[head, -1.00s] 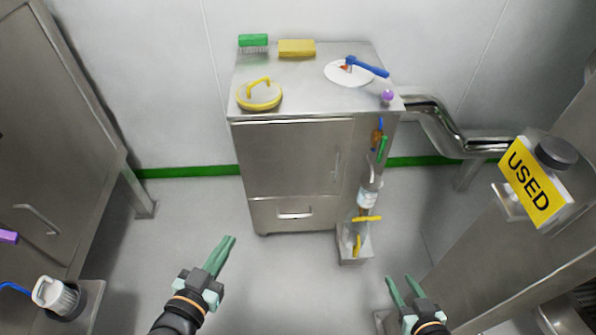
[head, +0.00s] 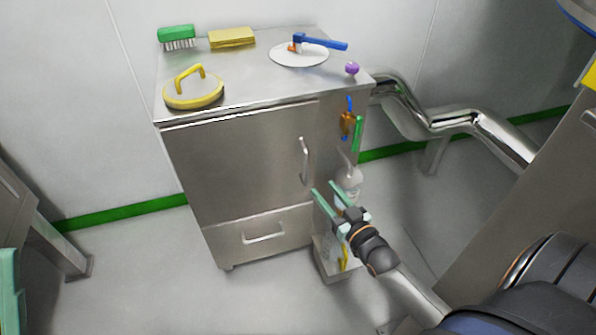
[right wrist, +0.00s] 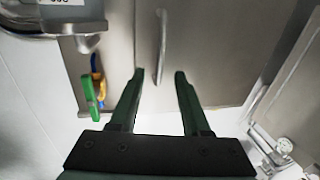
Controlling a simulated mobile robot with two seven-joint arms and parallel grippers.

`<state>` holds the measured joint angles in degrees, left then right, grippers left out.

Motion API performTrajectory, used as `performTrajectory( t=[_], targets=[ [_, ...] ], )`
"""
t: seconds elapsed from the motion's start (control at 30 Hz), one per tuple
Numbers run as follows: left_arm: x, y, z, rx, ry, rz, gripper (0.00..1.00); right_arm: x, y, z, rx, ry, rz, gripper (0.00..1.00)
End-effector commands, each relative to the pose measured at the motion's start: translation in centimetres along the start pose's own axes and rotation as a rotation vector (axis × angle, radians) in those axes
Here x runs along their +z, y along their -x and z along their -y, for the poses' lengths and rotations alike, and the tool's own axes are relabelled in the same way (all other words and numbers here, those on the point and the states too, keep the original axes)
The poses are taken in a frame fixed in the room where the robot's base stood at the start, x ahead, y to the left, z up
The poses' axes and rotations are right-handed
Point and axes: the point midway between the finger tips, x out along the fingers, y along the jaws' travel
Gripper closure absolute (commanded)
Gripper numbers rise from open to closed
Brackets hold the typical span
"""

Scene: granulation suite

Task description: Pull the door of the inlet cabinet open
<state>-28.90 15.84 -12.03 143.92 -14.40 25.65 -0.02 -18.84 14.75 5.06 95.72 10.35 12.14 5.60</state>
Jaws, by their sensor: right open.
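The inlet cabinet (head: 235,170) is a steel box with its door (head: 240,155) shut above a drawer. The door's upright bar handle (head: 304,161) is near the door's right edge. My right gripper (head: 324,187) is open and empty, just below and right of the handle in the head view. In the right wrist view the handle (right wrist: 162,45) lines up with the gap between the open fingers (right wrist: 159,76); I cannot tell how far beyond the tips it is. Part of my left gripper (head: 9,290) shows at the left edge; its jaws cannot be made out.
A yellow-handled lid (head: 194,90), green brush (head: 177,36), yellow sponge (head: 232,37), white disc (head: 300,55) and purple knob (head: 352,68) are on top. Hanging tools (head: 350,124) and a floor bin (head: 331,268) are at the right side. Floor before the cabinet's left is clear.

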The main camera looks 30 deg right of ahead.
Motion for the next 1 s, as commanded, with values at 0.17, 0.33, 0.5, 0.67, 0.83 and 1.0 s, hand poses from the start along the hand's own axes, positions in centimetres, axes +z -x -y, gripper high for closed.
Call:
performTrajectory(
  t=[0.17,0.33,0.5,0.67,0.83,1.0],
  targets=[
    [1.1,1.0,-0.6,0.001,0.019,0.006,1.0,0.2,-3.8,0.1,-0.001,0.0,-0.004,0.53],
    [1.7,1.7,-1.0,0.002,0.035,0.009,1.0,0.2,-6.9,0.0,-0.001,0.001,-0.002,0.53],
    [2.1,2.0,-1.3,0.002,0.046,0.011,1.0,0.2,-8.8,0.1,-0.001,0.001,0.0,0.53],
    [2.2,2.2,-1.3,0.0,0.052,0.012,1.0,0.1,-9.6,0.1,-0.001,0.001,0.001,0.53],
    [2.2,2.1,-1.3,0.0,0.055,0.012,1.0,0.1,-9.7,0.1,-0.001,0.0,0.002,0.53],
    [2.2,2.1,-1.4,0.001,0.056,0.012,1.0,0.1,-9.7,0.1,-0.001,0.001,0.002,0.6]
  ],
)
